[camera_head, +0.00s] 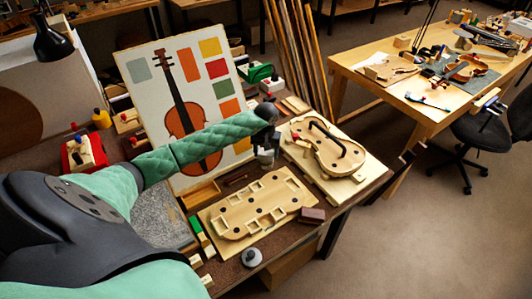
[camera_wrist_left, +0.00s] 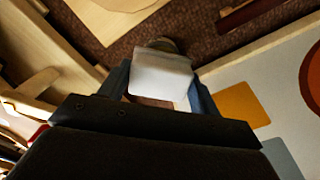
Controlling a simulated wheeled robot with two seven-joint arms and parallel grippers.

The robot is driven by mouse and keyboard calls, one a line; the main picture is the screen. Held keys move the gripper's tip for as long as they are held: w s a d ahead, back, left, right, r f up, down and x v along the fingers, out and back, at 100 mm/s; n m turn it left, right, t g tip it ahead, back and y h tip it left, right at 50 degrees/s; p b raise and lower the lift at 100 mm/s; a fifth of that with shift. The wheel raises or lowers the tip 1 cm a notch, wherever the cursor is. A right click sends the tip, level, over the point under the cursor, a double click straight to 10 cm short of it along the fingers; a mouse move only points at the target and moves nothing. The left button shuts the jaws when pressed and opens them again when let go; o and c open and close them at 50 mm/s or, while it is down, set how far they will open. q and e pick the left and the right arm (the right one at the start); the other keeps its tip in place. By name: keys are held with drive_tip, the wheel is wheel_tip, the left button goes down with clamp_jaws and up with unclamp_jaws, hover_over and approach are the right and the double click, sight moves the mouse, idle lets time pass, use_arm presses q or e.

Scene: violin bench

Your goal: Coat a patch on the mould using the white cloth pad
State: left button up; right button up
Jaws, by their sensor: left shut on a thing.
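The mould (camera_head: 257,209), a flat pale wooden violin-shaped form with cut-outs and dark holes, lies on the brown bench. My left gripper (camera_head: 265,152) is above the bench, behind the mould and left of a wooden violin body. In the left wrist view, my left gripper (camera_wrist_left: 160,88) is shut on the white cloth pad (camera_wrist_left: 160,75), a pale block between its two dark fingers. A dull round shape shows just beyond the pad; I cannot tell what it is. In the head view the pad is too small to make out clearly. My right gripper is not in view.
The violin body (camera_head: 325,148) with a black handle-like piece lies on a pale board at right. A colour-swatch panel (camera_head: 215,75) with a violin picture stands behind my left arm. A dark red block (camera_head: 312,216) and a grey round item (camera_head: 251,257) sit near the front edge.

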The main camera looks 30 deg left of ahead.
use_arm(q)
drive_tip(key=shift+f, duration=0.25)
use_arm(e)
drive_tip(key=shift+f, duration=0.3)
use_arm(q)
drive_tip(key=shift+s+f+b, duration=0.1)
drive_tip(key=shift+f+b, duration=0.05)
drive_tip(key=shift+b, duration=0.7)
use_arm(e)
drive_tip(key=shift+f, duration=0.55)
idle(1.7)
use_arm(q)
drive_tip(key=shift+r+p, duration=0.3)
drive_tip(key=shift+r, duration=3.3)
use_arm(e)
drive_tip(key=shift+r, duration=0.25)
